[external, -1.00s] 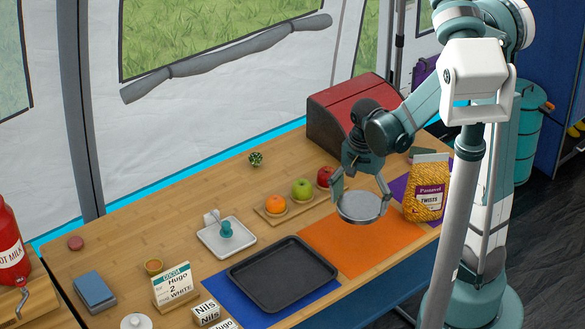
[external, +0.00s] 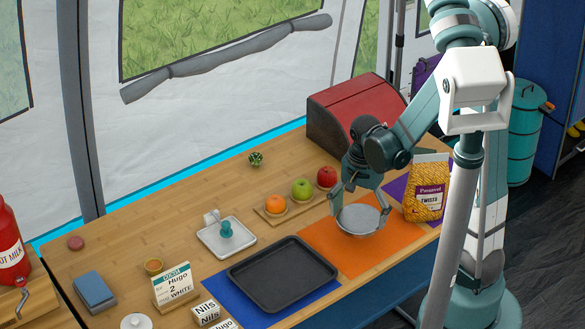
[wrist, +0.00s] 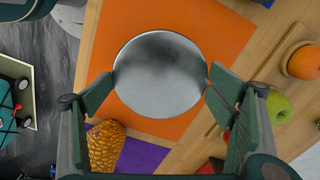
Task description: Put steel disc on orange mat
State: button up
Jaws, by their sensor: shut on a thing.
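The steel disc (external: 358,221) is round, grey and shallow. It is held level between the fingers of my gripper (external: 359,208), over the orange mat. In the wrist view the disc (wrist: 160,74) sits between the two finger pads of my gripper (wrist: 161,85), with orange all round most of it. The orange mat (external: 322,240) lies flat on the wooden counter, between the blue mat and the purple mat. The disc hides part of the orange mat. I cannot tell whether the disc's underside touches it.
A black tray (external: 282,274) on a blue mat (external: 228,290) is left of the orange mat. A pasta bag (external: 427,188) stands close on the right. An orange (external: 276,204), a green apple (external: 301,189) and a red apple (external: 326,177) sit behind. A red bread box (external: 352,112) stands farther back.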

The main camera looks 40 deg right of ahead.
aim_at(359, 227)
jog(key=shift+f, duration=0.35)
jog(key=shift+f+b, duration=0.75)
jog(key=shift+f, duration=1.35)
jog(key=shift+f, duration=0.15)
jog(key=o, duration=1.3)
jog(key=shift+r, duration=0.2)
jog(key=shift+r+p, duration=1.85)
jog(key=shift+r, duration=4.15)
